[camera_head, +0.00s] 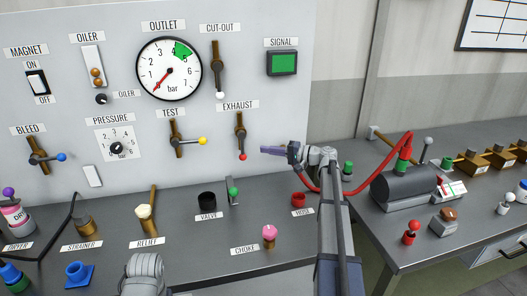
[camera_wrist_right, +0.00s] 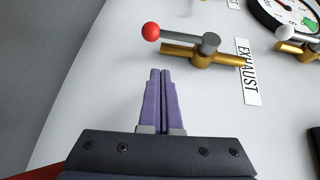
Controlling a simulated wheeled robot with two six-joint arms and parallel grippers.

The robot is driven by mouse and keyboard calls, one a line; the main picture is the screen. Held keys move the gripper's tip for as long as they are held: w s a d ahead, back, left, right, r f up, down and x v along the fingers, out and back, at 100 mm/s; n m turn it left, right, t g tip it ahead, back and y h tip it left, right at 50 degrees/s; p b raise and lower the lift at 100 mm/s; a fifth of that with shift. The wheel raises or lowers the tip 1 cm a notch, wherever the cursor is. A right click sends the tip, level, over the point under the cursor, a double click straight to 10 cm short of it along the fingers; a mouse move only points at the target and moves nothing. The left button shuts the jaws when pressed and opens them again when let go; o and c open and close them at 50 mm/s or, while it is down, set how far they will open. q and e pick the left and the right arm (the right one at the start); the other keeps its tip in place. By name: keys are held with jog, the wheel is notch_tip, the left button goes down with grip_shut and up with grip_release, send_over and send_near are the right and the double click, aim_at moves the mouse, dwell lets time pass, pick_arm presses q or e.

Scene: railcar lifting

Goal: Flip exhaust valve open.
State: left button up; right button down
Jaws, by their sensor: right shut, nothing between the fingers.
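The exhaust valve (camera_head: 240,130) is a brass fitting on the grey panel with a dark lever ending in a red ball (camera_head: 243,157). Its lever points down, in line with the brass body. In the right wrist view the valve (camera_wrist_right: 205,55) and its red ball (camera_wrist_right: 151,31) lie just beyond my fingertips. My right gripper (camera_head: 264,149) has purple fingers and is to the right of the red ball, apart from it. In the wrist view the fingers (camera_wrist_right: 161,74) are together and empty. My left gripper is not in view.
The test valve (camera_head: 180,141) with a yellow ball is left of the exhaust valve. The cut-out lever (camera_head: 218,75) is above. On the bench below stand a green-knobbed lever (camera_head: 233,191) and a pink choke knob (camera_head: 269,232). A red hose (camera_head: 345,191) is at right.

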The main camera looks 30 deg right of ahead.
jog(key=v, duration=0.8)
jog(key=shift+f, duration=0.2)
jog(key=shift+s, duration=0.1)
